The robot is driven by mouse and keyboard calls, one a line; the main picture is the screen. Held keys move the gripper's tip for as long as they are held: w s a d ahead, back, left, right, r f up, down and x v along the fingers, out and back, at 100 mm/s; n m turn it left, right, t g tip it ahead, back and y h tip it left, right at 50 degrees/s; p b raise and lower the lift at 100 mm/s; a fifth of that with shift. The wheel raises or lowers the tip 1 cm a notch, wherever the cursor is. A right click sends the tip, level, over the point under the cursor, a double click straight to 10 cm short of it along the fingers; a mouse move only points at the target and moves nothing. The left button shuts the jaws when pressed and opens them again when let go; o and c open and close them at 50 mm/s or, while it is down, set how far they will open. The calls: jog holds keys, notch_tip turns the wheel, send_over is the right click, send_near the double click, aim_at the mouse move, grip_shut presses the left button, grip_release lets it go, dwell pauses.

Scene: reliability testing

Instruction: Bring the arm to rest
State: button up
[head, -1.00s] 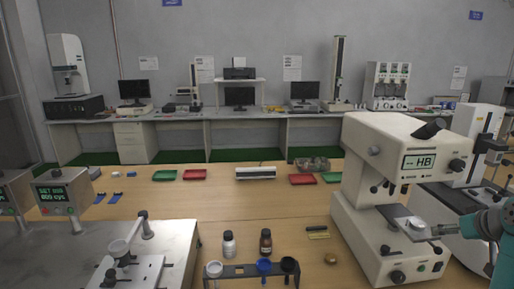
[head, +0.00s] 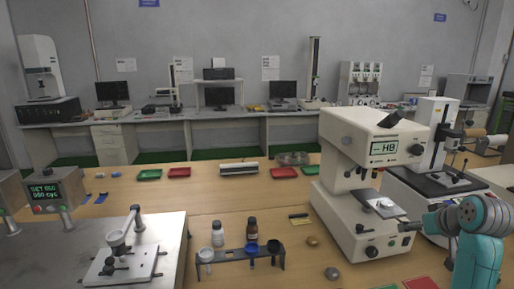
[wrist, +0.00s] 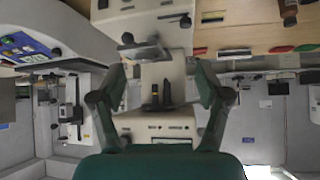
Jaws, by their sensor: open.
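My gripper (head: 418,226) is at the right side of the head view, at the end of my teal arm, beside the hardness tester. In the wrist view, my gripper (wrist: 160,75) shows its two dark fingers spread wide apart with nothing between them. The cream hardness tester (head: 340,180) with an "HB" display stands just left of my gripper. A small light round piece lies on the tester's stage (head: 376,203). In the wrist view, the tester's cream body (wrist: 165,80) is seen beyond the fingers. Whether the fingertips touch the tester cannot be told.
A second instrument (head: 440,180) stands right of the tester, close to my arm. A rack (head: 238,258) with cups, two bottles, coloured trays and small round pieces are on the wooden table. A grey test rig (head: 150,245) fills the front left. The wood between has free room.

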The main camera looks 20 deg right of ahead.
jog(key=w+a+f, duration=0.3)
jog(key=a+f, duration=0.4)
jog(key=f, duration=0.2)
jog(key=s+a+f+t, duration=0.1)
jog(key=s+a+f, duration=0.2)
jog(key=a+f, duration=0.6)
jog(key=s+a+f+t, duration=0.2)
jog(key=s+a+f, duration=0.1)
jog(key=a+f, duration=0.65)
jog(key=s+a+n, duration=0.1)
jog(key=s+a, duration=0.6)
jog(key=a, duration=0.2)
jog(key=s+a+r+n+t+y, duration=0.1)
jog(key=s+a+r, duration=0.1)
jog(key=s, duration=0.5)
jog(key=s+a+r+n+t+y, duration=0.1)
jog(key=s+a+r, duration=0.2)
jog(key=s+a, duration=0.2)
jog(key=s+a+r+n+t+y, duration=0.1)
jog(key=s+a+r+n, duration=0.1)
jog(key=s, duration=0.8)
jog(key=shift+s+a+r+y, duration=0.4)
jog(key=shift+a+r, duration=0.2)
jog(key=shift+a, duration=0.4)
jog(key=shift+c, duration=0.3)
